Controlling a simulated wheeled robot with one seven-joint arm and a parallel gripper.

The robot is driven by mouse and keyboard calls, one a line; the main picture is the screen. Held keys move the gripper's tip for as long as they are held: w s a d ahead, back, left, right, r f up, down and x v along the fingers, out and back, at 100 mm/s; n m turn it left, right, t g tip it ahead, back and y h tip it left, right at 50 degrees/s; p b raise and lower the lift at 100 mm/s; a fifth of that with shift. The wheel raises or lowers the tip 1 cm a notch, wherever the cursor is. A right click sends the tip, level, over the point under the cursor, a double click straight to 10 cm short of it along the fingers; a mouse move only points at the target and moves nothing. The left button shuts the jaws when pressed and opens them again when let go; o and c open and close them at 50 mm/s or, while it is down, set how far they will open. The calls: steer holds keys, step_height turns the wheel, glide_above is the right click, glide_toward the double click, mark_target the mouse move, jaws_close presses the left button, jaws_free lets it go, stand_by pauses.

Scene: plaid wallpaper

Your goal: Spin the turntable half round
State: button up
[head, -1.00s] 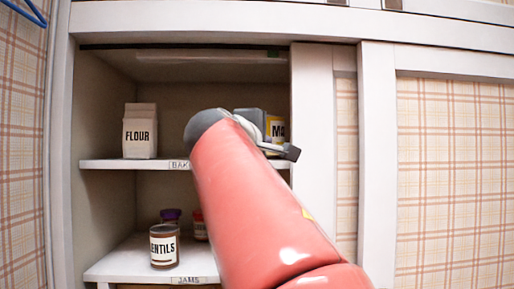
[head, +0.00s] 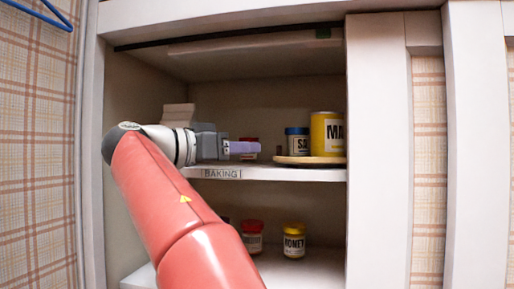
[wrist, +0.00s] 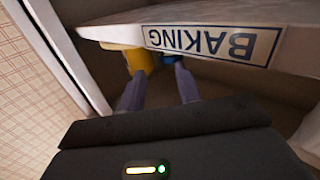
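The turntable (head: 312,161) is a thin wooden disc on the BAKING shelf, partly cut off by the white door at right. On it stand a large yellow tin (head: 328,135), its label cut off at "MA", and a blue-lidded jar (head: 297,143). My gripper (head: 245,148) points right, just above the shelf front and left of the turntable, apart from it. In the wrist view, the two fingers (wrist: 158,92) are spread with nothing held between them. The yellow tin (wrist: 143,60) and a blue item (wrist: 170,58) show beyond the fingertips.
The BAKING shelf edge (head: 270,174) runs close below my gripper. The white door (head: 378,150) closes off the right side. A small jar (head: 249,145) stands behind the fingers. A red-lidded jar (head: 252,237) and a HONEY jar (head: 294,241) stand below. A pale carton (head: 178,114) is mostly hidden.

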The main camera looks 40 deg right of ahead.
steer(key=shift+w+a+m, duration=0.1)
steer(key=shift+m, duration=0.2)
steer(key=d, duration=0.7)
steer(key=shift+d, duration=0.35)
jaws_close()
